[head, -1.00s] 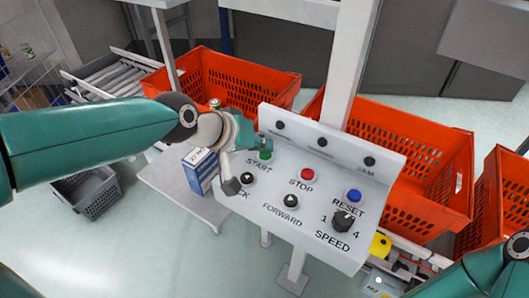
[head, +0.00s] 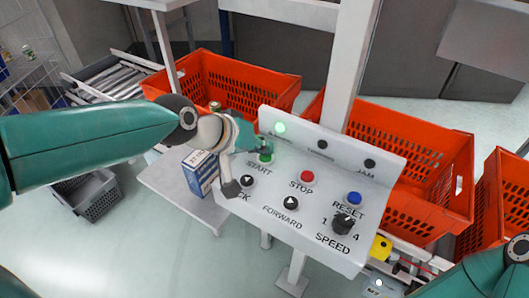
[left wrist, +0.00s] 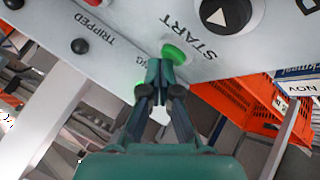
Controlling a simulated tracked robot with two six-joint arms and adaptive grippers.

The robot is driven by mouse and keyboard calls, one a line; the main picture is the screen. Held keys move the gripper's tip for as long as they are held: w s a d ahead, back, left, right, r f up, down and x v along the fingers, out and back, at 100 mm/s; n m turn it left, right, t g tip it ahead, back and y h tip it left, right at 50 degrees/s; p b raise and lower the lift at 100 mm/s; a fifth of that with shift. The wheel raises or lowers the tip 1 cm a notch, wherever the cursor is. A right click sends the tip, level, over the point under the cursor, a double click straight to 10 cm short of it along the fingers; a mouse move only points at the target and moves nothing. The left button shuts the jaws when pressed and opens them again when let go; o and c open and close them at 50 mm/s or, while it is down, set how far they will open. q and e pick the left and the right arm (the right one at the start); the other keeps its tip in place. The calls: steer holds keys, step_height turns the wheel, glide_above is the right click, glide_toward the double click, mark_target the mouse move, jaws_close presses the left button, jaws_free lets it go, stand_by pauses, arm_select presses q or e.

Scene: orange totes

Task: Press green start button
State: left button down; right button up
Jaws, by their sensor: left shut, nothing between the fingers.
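The green start button (head: 265,157) sits at the upper left of the white control panel (head: 325,213), above the word START. My left gripper (head: 262,148) is shut and empty, with its fingertips at the green button. In the left wrist view the closed fingertips (left wrist: 160,62) meet or nearly meet the lower edge of the green button (left wrist: 174,52); I cannot tell whether it is pressed in. A green indicator lamp (head: 280,127) on the panel's upright back strip is lit.
The panel also has a red stop button (head: 307,176), a blue reset button (head: 354,197), black arrow buttons and a speed knob (head: 343,223). Orange totes (head: 240,85) stand behind it. A small blue-and-white box (head: 200,172) stands left of the panel.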

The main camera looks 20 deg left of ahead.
mark_target(262, 157)
arm_select(q)
steer(key=shift+r, duration=0.6)
steer(key=shift+r+p, duration=0.1)
steer(key=shift+p, duration=0.25)
step_height(262, 157, up, 5)
steer(key=p, duration=0.4)
stand_by(0.5)
